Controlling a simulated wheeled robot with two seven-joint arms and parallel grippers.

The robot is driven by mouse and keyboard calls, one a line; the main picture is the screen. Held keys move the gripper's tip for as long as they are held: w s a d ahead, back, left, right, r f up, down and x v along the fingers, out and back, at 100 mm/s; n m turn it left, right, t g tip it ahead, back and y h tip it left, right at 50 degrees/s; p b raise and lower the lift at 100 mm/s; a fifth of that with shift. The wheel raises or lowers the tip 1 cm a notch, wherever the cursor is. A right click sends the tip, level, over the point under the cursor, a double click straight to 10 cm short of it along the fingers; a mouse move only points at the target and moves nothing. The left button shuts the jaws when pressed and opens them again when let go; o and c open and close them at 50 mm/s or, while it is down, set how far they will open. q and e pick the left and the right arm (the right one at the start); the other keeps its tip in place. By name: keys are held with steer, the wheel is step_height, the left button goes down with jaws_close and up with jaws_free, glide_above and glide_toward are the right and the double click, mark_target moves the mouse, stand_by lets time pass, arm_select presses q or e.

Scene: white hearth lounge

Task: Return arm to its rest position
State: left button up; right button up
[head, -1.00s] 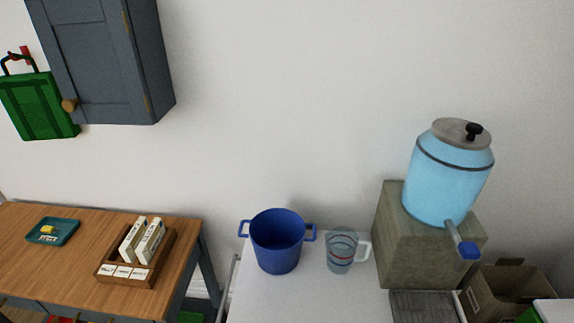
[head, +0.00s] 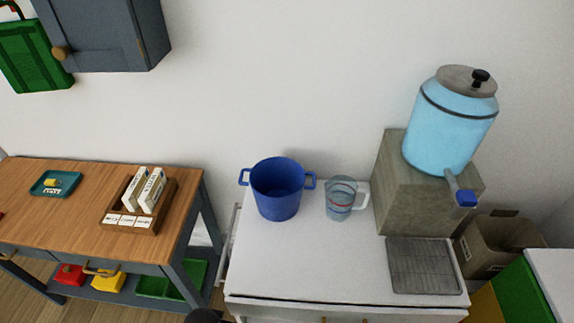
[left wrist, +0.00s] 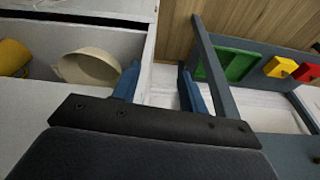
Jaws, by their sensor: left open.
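My left gripper (left wrist: 158,80) shows in the left wrist view with its two blue fingers apart and nothing between them. It is beside the wall of a white open compartment (left wrist: 120,35), which looks like a drawer. A cream bowl (left wrist: 88,68) and a yellow cup-like thing (left wrist: 12,57) lie in that compartment, left of the fingers. In the head view neither gripper shows; only a dark rounded part, probably of my arm, shows at the bottom edge. My right gripper is in neither view.
The white counter (head: 300,265) holds a blue pot (head: 278,195), a measuring jug (head: 340,203) and a blue dispenser (head: 449,125) on a stone block. A wooden table (head: 70,215) stands left, with a low shelf. A cardboard box (head: 490,250) is right. The counter's front is clear.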

arm_select(q)
steer(key=s+f, duration=0.3)
steer(key=f, duration=0.7)
steer(key=s+f, duration=0.3)
steer(key=f, duration=0.7)
steer(key=s+f+g, duration=0.1)
steer(key=s+f, duration=0.1)
steer(key=f, duration=0.9)
steer(key=shift+s+d+b, duration=0.3)
steer(key=shift+s+b, duration=0.05)
steer(key=shift+s, duration=0.05)
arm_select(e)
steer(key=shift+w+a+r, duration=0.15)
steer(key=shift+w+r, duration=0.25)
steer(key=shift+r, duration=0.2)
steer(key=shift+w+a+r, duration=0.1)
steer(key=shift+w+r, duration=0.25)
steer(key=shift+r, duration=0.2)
